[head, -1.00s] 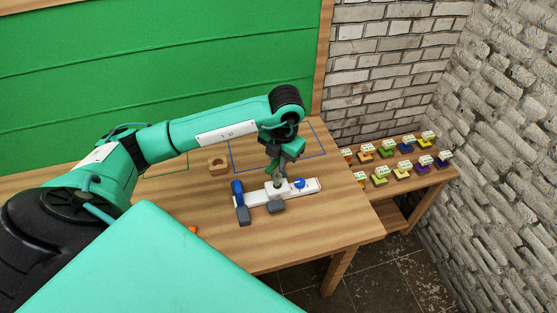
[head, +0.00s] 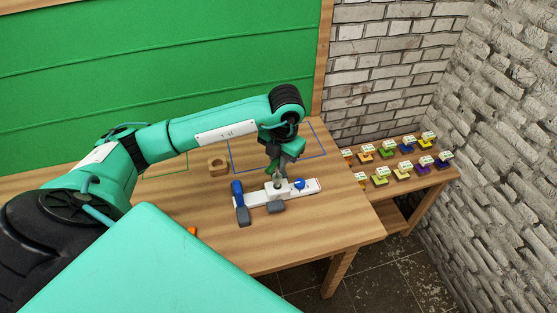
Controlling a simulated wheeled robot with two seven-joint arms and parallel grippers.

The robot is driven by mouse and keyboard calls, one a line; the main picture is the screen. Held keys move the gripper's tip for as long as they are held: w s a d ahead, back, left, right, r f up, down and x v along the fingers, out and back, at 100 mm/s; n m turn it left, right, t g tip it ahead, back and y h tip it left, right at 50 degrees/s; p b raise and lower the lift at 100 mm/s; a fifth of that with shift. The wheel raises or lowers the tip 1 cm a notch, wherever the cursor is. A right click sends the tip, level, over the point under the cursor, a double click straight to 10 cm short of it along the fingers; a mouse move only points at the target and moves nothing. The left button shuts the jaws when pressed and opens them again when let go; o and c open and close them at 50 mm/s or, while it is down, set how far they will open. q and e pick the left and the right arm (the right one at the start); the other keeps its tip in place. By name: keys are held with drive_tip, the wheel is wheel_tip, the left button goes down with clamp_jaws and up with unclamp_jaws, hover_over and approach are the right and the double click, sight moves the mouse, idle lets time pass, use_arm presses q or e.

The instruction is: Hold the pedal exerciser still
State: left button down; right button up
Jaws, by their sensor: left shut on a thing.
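The pedal exerciser (head: 258,197) lies on the wooden table (head: 215,245). It has a white bar-like base, a white block in the middle, grey pedals and blue parts at its left end and near its right end. My left gripper (head: 277,181) points down at the white middle block and is shut on the pedal exerciser there. The fingertips are small and partly hidden by the wrist. My right gripper is not in view.
A blue outline (head: 318,135) and a green outline mark the table. A small orange thing (head: 191,231) lies in front. A lower side shelf (head: 418,183) holds several coloured, labelled items.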

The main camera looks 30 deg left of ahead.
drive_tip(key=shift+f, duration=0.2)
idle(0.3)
